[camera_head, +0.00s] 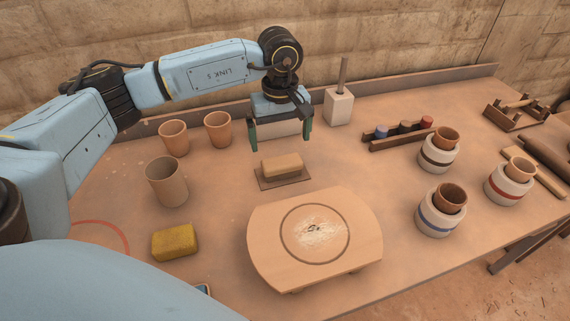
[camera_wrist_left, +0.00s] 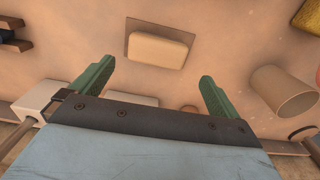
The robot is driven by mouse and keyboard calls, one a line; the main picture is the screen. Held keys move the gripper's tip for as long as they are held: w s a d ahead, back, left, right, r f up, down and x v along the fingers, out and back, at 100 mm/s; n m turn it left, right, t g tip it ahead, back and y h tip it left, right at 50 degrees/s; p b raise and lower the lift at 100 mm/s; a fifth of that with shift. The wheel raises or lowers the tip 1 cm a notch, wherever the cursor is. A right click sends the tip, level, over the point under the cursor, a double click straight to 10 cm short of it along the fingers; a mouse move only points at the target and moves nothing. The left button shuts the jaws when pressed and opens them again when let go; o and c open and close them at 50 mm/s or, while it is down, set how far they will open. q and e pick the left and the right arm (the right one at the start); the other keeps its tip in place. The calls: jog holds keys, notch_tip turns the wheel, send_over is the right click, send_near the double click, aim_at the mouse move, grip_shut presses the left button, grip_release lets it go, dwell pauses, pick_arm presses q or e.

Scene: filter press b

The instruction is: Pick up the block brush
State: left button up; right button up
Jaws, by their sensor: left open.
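The block brush appears to be the tan rounded block (camera_head: 282,165) lying flat on a thin brown mat (camera_head: 297,183) near the middle of the table. It also shows in the left wrist view (camera_wrist_left: 158,50), ahead of the fingers; no bristles are visible. My left gripper (camera_head: 280,146) is open, with green fingers pointing down. It hangs above and just behind the block, apart from it, with nothing between the fingers. In the wrist view the gripper's fingertips (camera_wrist_left: 157,72) are spread wider than the block. My right gripper is not in view.
A round-topped wooden board (camera_head: 262,253) stands in front, with a yellow sponge (camera_head: 175,242) to its left. Several clay cups, including one nearby (camera_head: 167,182), stand at left. Bare table surrounds the mat.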

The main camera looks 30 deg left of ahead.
aim_at(282, 161)
pick_arm(q)
notch_tip(282, 161, down, 4)
jog(key=shift+f, duration=0.1)
jog(key=f, duration=0.1)
jog(key=f+b, duration=0.1)
jog(key=f, duration=0.3)
jog(key=shift+w+b, duration=0.25)
jog(key=shift+b, duration=0.05)
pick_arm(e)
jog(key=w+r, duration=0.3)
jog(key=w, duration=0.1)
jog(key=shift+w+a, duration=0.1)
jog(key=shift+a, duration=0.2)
pick_arm(q)
jog(key=shift+c, duration=0.3)
jog(key=c, duration=0.7)
jog(key=shift+r, duration=0.2)
notch_tip(282, 161, up, 10)
jog(key=shift+f+p, duration=0.15)
jog(key=shift+p, duration=0.8)
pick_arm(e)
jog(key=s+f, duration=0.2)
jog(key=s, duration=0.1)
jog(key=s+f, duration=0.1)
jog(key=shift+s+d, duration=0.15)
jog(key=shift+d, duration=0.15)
